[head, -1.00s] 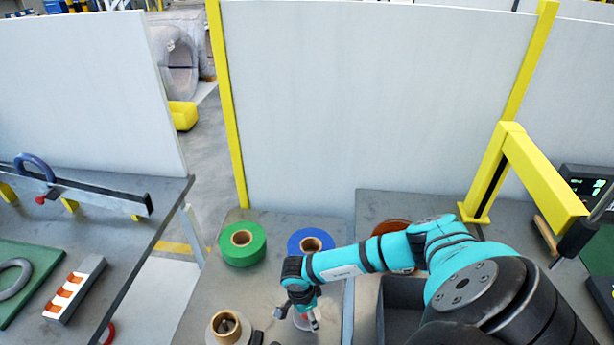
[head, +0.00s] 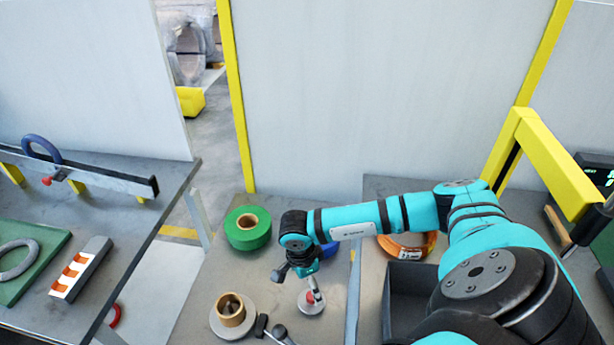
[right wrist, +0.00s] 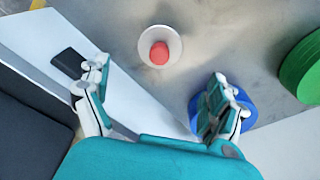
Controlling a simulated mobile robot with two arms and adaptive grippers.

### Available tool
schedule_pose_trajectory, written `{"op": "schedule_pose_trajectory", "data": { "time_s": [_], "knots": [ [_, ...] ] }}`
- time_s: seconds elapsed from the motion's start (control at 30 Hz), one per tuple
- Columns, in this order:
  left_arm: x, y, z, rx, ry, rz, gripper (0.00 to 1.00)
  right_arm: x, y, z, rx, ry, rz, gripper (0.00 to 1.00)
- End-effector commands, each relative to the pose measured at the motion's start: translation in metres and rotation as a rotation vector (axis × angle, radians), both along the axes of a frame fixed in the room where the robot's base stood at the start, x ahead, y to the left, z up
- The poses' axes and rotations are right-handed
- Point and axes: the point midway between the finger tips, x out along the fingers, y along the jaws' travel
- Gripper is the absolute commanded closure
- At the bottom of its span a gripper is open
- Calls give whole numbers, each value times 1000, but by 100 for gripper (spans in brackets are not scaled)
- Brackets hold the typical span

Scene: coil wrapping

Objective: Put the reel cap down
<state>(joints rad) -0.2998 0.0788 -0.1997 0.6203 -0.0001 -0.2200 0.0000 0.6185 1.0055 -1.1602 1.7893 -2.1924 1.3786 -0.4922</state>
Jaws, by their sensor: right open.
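The reel cap, a pale grey disc with a red knob (head: 312,303), rests on the grey table between the two table seams. My right gripper (head: 298,276) is above it and open, with nothing between its fingers. In the right wrist view the cap (right wrist: 160,48) lies ahead of the open fingers (right wrist: 156,86), with a clear gap on both sides of it. The cap appears upright and apart from the fingers. My left gripper is not in view.
A green roll (head: 247,230) and a blue roll (right wrist: 225,108), partly hidden by my arm in the head view, stand behind the cap. A cardboard-cored spool (head: 231,311) and a black-handled tool (head: 272,329) lie left. An open dark bin (head: 405,300) and orange roll (head: 407,246) are right.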

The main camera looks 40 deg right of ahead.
Motion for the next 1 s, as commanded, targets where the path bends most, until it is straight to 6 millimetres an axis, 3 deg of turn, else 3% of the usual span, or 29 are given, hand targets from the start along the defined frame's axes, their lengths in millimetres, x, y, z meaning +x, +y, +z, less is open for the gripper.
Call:
{"op": "schedule_pose_trajectory", "data": {
  "time_s": [0.13,0.3,1.0],
  "knots": [
    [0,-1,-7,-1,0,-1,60,1,2,18,0,-1,1,7],
    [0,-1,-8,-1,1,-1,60,0,3,27,-1,1,0,7],
    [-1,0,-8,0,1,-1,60,1,3,27,0,2,0,7]
  ]
}}
